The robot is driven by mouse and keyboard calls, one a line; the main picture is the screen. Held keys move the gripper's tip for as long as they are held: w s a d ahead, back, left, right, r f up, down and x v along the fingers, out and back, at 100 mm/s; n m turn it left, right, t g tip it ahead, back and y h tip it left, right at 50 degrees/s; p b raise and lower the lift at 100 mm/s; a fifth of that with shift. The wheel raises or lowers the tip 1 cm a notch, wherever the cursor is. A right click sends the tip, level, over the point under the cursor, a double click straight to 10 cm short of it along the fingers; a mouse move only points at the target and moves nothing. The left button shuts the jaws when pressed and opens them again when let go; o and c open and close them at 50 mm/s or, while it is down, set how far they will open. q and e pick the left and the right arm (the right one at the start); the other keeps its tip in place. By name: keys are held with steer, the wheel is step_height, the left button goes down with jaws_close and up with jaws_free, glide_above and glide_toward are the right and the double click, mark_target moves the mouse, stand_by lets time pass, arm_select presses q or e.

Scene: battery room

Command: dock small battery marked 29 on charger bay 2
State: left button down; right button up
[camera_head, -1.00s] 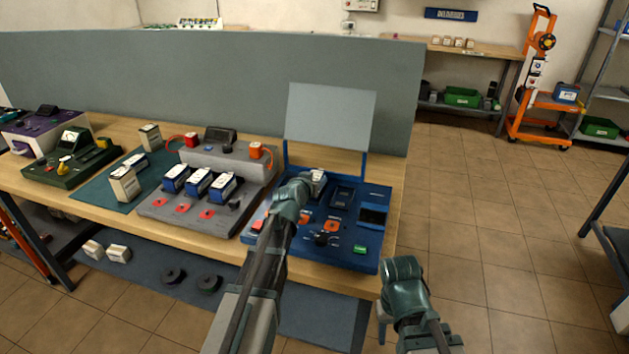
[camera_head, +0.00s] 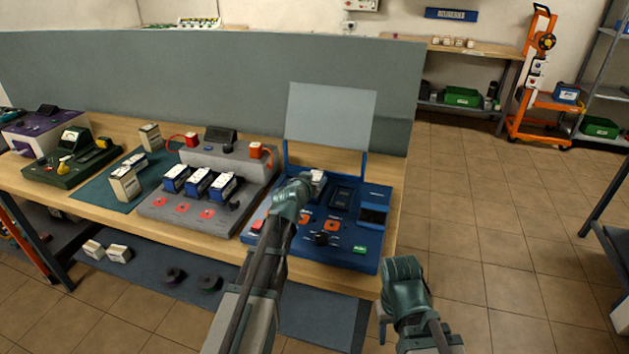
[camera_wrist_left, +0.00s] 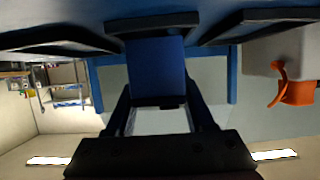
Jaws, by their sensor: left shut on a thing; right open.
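The blue charger (camera_head: 284,247) stands at the right end of the workbench, with its grey back panel raised on a blue frame. My left gripper (camera_head: 311,187) is over the charger's left rear part, shut on a small blue battery (camera_head: 318,177) with a light top. The battery's blue face fills the space between the fingers in the left wrist view (camera_wrist_left: 157,70). Its number is not readable, and the gripper hides whether it is seated in a bay. An empty-looking dark bay (camera_head: 343,195) lies right of it. My right gripper (camera_head: 384,322) is open and empty, low beyond the bench's front edge.
A grey unit (camera_head: 153,208) holding several blue batteries stands left of the charger. Boxes rest on a green mat (camera_head: 95,192) farther left. A grey partition (camera_head: 200,85) runs behind the bench.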

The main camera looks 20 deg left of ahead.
arm_select(q)
steer(key=shift+f+b, duration=0.55)
steer(key=shift+b, duration=0.05)
stand_by(0.3)
steer(key=c, duration=0.5)
jaws_free()
steer(key=shift+c, duration=0.2)
